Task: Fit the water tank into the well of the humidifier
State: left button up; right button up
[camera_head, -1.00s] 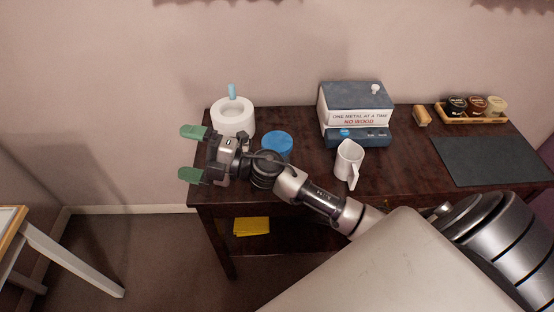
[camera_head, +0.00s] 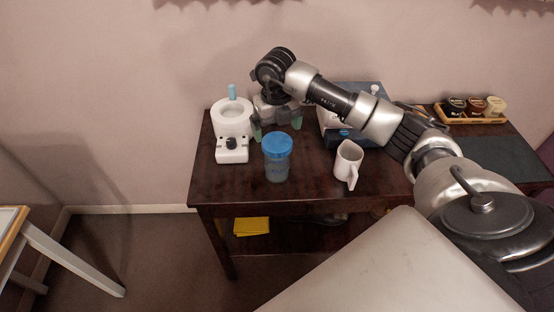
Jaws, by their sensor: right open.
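The white humidifier (camera_head: 219,123) stands at the left end of the dark table. Its round well faces up, a black knob is on its front block, and a light-blue upright piece shows at its back. The water tank (camera_head: 277,170), a see-through cylinder with a blue lid, stands upright on the table, right of the humidifier's front and apart from it. My right gripper (camera_head: 276,126) points down just behind the tank and right of the well, its green fingertips spread and nothing seen between them. My left gripper is not in view.
A wooden tray of jars (camera_head: 472,119) and a dark mat (camera_head: 482,160) are at the right. A yellow cloth (camera_head: 251,226) lies below.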

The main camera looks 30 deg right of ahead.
aim_at(276, 142)
notch_tip(276, 142, down, 2)
jog(key=shift+f+p, duration=0.75)
jog(key=shift+f, duration=1.95)
jog(key=c, duration=1.1)
jog(key=shift+c, duration=0.8)
jog(key=shift+r, duration=0.15)
